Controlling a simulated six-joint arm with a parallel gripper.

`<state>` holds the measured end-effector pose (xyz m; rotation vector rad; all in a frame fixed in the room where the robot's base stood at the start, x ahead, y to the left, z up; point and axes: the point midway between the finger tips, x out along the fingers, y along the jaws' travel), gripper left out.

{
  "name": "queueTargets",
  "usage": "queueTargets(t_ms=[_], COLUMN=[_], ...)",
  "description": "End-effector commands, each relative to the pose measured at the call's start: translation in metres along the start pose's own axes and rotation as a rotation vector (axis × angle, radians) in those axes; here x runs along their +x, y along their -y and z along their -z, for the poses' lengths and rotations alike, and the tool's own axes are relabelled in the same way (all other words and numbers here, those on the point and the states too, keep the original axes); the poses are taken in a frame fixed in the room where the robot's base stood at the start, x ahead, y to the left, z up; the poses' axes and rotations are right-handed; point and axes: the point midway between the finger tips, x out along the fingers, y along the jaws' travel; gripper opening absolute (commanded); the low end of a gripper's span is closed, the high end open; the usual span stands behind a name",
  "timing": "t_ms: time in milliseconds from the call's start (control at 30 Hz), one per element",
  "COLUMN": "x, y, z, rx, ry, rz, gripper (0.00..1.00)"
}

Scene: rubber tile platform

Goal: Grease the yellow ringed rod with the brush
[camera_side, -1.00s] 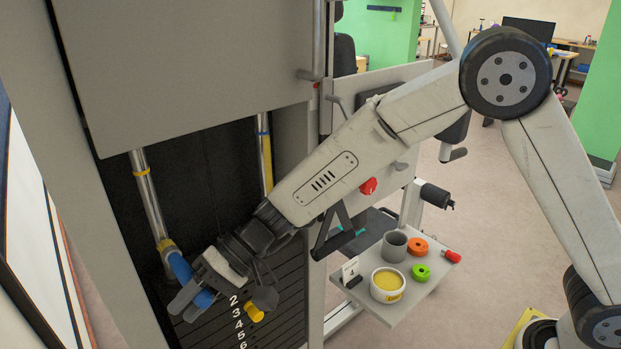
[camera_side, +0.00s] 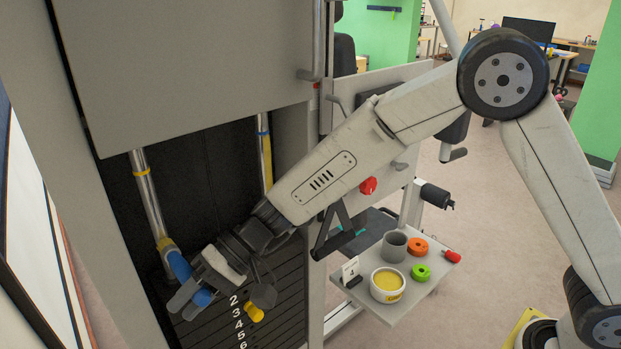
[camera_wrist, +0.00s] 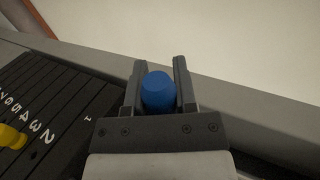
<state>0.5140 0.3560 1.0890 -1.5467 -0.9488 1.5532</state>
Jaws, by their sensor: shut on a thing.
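The rod with the yellow ring (camera_side: 151,205) stands upright at the left of the dark machine opening in the side view. It is shiny metal, and its ring sits near the top of the visible part. My gripper (camera_side: 188,302) is shut on the blue handle of the brush (camera_side: 178,265), low in the opening. The brush's yellowish head overlaps the rod's lower part; I cannot tell whether it touches. The wrist view shows the blue handle end (camera_wrist: 158,92) between my two fingers (camera_wrist: 159,64). The grease tub (camera_side: 387,284) stands open on the side shelf.
A second rod (camera_side: 265,165) with a blue ring and yellowish surface stands to the right. Below lies the numbered weight stack (camera_side: 275,302) with a yellow pin (camera_side: 254,312). The shelf also holds a grey cup (camera_side: 394,246), orange and green rings, and a number card.

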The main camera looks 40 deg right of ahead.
Motion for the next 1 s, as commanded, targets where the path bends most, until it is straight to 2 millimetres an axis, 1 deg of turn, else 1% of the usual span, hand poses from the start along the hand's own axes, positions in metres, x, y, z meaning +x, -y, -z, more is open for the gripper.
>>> queueTargets(t_ms=[600, 1000], x=[-0.009, -0.01], y=[0.018, 0.019], z=[0.001, 0.001], rx=[-0.003, -0.002], ry=[-0.003, -0.003], rz=[0.002, 0.001], gripper=[0.0, 0.0])
